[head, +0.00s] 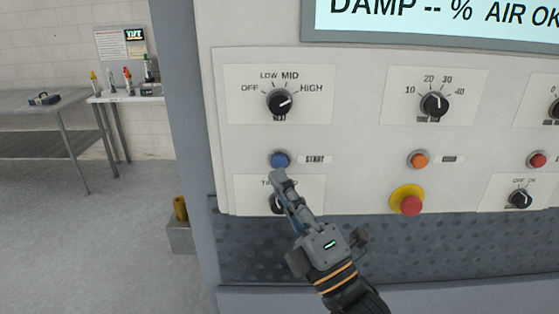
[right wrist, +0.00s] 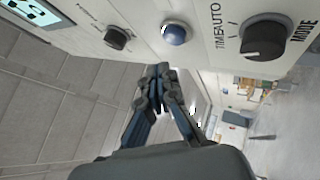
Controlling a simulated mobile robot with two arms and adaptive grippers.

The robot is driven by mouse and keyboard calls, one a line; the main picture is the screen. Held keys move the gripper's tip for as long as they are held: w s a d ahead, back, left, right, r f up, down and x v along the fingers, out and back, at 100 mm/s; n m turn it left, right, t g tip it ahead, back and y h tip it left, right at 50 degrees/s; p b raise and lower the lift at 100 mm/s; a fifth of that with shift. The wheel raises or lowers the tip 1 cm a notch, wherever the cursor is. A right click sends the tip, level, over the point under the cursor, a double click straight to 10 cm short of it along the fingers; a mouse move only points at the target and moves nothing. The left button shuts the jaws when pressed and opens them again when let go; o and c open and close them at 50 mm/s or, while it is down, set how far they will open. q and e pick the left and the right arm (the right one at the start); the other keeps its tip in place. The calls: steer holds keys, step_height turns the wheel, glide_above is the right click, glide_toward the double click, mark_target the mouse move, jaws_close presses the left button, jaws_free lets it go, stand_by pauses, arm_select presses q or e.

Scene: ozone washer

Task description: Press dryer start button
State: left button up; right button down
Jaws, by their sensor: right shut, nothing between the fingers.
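The blue start button (head: 280,160) sits on the white control panel (head: 350,142), left of the label START. It also shows in the right wrist view as a round blue dome (right wrist: 175,33), above the fingertips in the picture. My right gripper (head: 278,177) is shut and empty. In the head view its fingertips are just below the button; I cannot tell whether they touch it. In the right wrist view a gap shows between fingertips and button. The gripper partly covers the knob (head: 276,203) below the button. My left gripper is not in view.
The heat knob (head: 281,102) is above the button and points near HIGH. An orange button (head: 418,159) and a red stop button on a yellow base (head: 408,201) are to the right. A display (head: 440,22) is above. A table (head: 40,105) stands far left, with free floor before it.

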steer(key=s, duration=0.3)
steer(key=shift+s, duration=0.15)
stand_by(0.5)
